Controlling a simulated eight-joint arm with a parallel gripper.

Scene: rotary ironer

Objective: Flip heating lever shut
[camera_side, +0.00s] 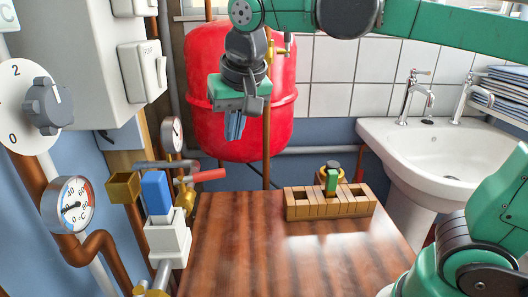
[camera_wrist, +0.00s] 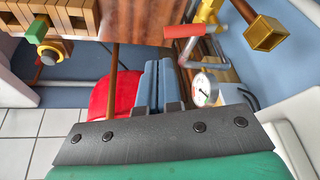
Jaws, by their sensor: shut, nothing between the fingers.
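Several valve levers sit on the pipework left of the table; no label shows which is the heating lever. A red-handled lever (camera_side: 208,175) sticks out to the right, and its red end also shows in the wrist view (camera_wrist: 183,30). A grey lever (camera_side: 165,165) lies just left of it. A blue lever (camera_side: 157,192) stands upright on a white block (camera_side: 168,238). My gripper (camera_side: 235,138) points down in front of the red tank, above and to the right of the levers, apart from them. Its blue fingers are together and empty, also in the wrist view (camera_wrist: 160,72).
A red tank (camera_side: 240,82) hangs behind my gripper. A brass square cup (camera_side: 123,187) and gauges (camera_side: 68,204) crowd the left side. A sink (camera_side: 440,150) is at right.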

